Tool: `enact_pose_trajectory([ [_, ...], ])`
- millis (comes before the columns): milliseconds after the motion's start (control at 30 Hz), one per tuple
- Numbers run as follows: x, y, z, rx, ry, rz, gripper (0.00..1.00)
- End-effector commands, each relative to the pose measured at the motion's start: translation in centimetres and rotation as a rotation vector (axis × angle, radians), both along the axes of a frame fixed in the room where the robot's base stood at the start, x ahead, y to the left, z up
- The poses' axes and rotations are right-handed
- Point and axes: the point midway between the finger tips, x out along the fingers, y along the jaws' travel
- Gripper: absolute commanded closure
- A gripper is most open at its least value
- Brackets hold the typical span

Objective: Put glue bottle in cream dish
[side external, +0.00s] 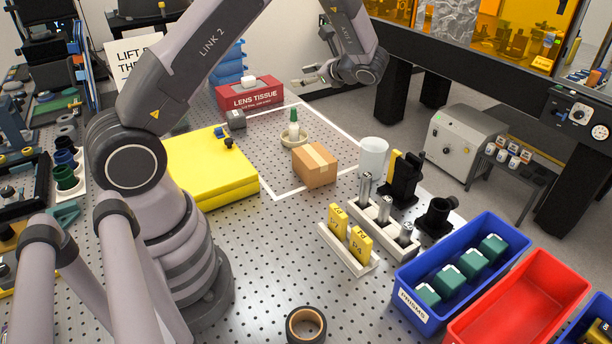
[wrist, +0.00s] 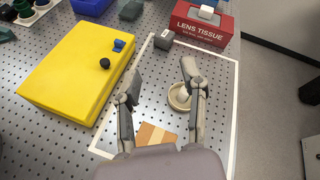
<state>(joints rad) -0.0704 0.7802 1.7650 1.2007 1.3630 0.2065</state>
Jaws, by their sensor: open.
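The glue bottle (side external: 293,128), white with a green cap, stands upright in the round cream dish (side external: 283,141), inside the white-outlined area of the perforated table. In the wrist view the cream dish (wrist: 174,101) lies just beside and below my right finger, which partly hides the bottle. My gripper (side external: 301,77) is raised above and behind the dish in the side view.
A cardboard box (side external: 315,167) stands just in front of the dish. A yellow case (side external: 209,171) is to the left, a grey block (side external: 236,120) and red lens tissue box (side external: 250,95) behind. A white cup (side external: 373,156) and holders stand to the right.

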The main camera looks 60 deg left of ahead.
Motion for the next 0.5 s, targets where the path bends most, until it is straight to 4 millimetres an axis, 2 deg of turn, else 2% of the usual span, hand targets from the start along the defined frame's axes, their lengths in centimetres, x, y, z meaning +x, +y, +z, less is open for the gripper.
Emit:
enact_pose_trajectory([
  [33, -1.6, -1.0, 2.8, -0.059, -0.089, 0.044, 0.58],
  [200, -7.6, -5.1, 8.5, -0.277, -0.368, 0.193, 0.58],
  [333, -12.4, -8.7, 11.5, -0.458, -0.586, 0.294, 0.58],
  [500, -18.4, -13.7, 13.7, -0.716, -0.864, 0.411, 0.58],
])
